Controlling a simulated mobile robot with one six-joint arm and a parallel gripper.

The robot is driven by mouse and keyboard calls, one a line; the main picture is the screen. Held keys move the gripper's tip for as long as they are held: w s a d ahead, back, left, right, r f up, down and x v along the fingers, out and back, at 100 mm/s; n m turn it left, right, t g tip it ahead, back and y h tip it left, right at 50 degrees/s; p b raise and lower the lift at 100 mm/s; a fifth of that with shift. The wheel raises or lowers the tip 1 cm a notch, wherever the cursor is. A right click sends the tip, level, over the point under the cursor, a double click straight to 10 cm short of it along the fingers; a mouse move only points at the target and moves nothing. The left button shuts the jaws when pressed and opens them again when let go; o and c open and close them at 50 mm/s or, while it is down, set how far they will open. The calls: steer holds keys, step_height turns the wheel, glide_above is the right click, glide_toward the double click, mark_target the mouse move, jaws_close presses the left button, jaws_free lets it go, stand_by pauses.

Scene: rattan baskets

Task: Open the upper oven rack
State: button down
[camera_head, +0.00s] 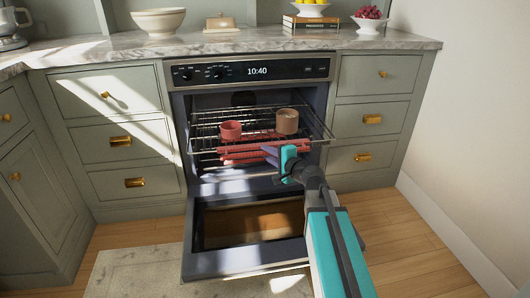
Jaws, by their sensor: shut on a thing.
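The oven (250,70) stands open, its door (248,262) folded down in front. The upper oven rack (202,137) is a wire grid and extends out of the cavity. A red cup (231,131) and a tan cup (287,121) stand upright on it. Red bars (240,150) show at and below its front edge. My gripper (270,155) reaches in from the right and is shut at the rack's front edge, beside the red bars. Its fingers partly hide the contact.
The lowered door lies below my arm. Drawers with brass handles flank the oven, the right ones (372,118) close to my arm. A white wall (470,120) rises at the right. A rug (130,274) covers floor at the left. The counter (240,42) above holds bowls and books.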

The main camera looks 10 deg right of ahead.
steer(key=shift+s+d, duration=0.1)
steer(key=c, duration=1.7)
jaws_free()
steer(key=shift+o, duration=0.2)
steer(key=p+v, duration=0.3)
steer(key=v, duration=0.2)
steer(key=shift+s+r, duration=0.25)
steer(key=shift+s, duration=0.05)
steer(key=p, duration=0.4)
steer(key=shift+s+d+p, duration=0.2)
steer(key=shift+s+p, duration=0.1)
steer(key=shift+p, duration=0.1)
steer(key=p+v, duration=0.2)
steer(key=p, duration=0.6)
